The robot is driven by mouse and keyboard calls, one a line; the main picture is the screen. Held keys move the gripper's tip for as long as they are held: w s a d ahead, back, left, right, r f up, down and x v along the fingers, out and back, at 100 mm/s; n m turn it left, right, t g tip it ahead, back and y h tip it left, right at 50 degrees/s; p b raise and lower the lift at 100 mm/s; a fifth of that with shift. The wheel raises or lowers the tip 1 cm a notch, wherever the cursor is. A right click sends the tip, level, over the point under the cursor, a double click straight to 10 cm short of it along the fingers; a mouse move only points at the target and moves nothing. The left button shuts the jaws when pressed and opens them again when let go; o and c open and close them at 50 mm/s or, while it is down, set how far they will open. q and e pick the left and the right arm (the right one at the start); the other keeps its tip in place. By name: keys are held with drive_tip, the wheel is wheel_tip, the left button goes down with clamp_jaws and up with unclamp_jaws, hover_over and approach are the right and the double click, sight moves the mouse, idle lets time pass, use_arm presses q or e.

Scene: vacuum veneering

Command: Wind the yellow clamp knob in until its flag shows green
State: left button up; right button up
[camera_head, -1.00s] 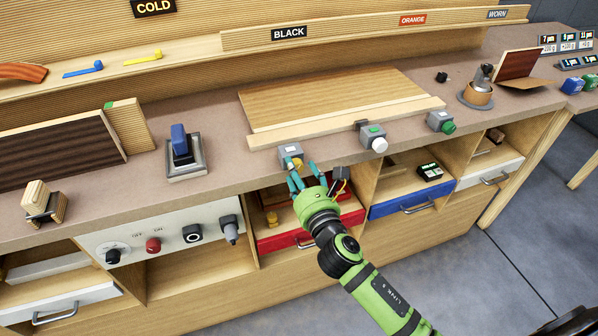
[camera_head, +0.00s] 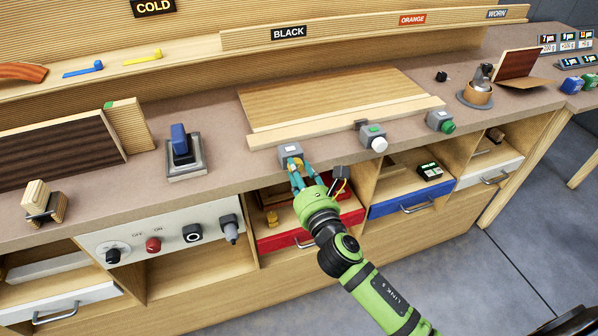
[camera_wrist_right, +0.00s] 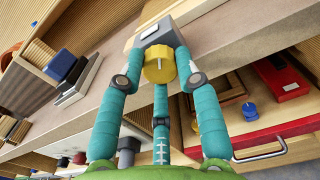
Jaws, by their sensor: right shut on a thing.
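The yellow clamp knob (camera_wrist_right: 159,64) sits on the front of a grey clamp block (camera_head: 291,154) at the bench's front edge. The flag (camera_head: 290,149) on top of that block looks white, not green; it also looks white in the right wrist view (camera_wrist_right: 150,32). My right gripper (camera_head: 297,162), with teal fingers, reaches up from below and is shut on the yellow knob. In the head view the fingertips hide most of the knob. My left gripper is not in view.
A white-knobbed clamp (camera_head: 373,138) with a green flag and a green-knobbed clamp (camera_head: 440,121) stand to the right along a wooden batten (camera_head: 340,124). A red drawer (camera_head: 285,240) lies below my right gripper. A blue-handled tool (camera_head: 181,145) stands left.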

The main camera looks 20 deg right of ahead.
drive_tip(key=shift+f+m, duration=0.25)
drive_tip(key=shift+m, duration=0.15)
drive_tip(key=shift+w+r+n+p, duration=0.15)
drive_tip(key=shift+n+p, duration=1.35)
drive_tip(key=shift+n, duration=3.35)
drive_tip(key=shift+s+r+n+p, duration=0.15)
drive_tip(key=shift+n+p, duration=1.35)
drive_tip(key=shift+n, duration=3.3)
drive_tip(key=shift+w+r+n+p, duration=0.15)
drive_tip(key=shift+n+p, duration=1.35)
drive_tip(key=shift+n, duration=3.35)
drive_tip(key=shift+d+r, duration=0.1)
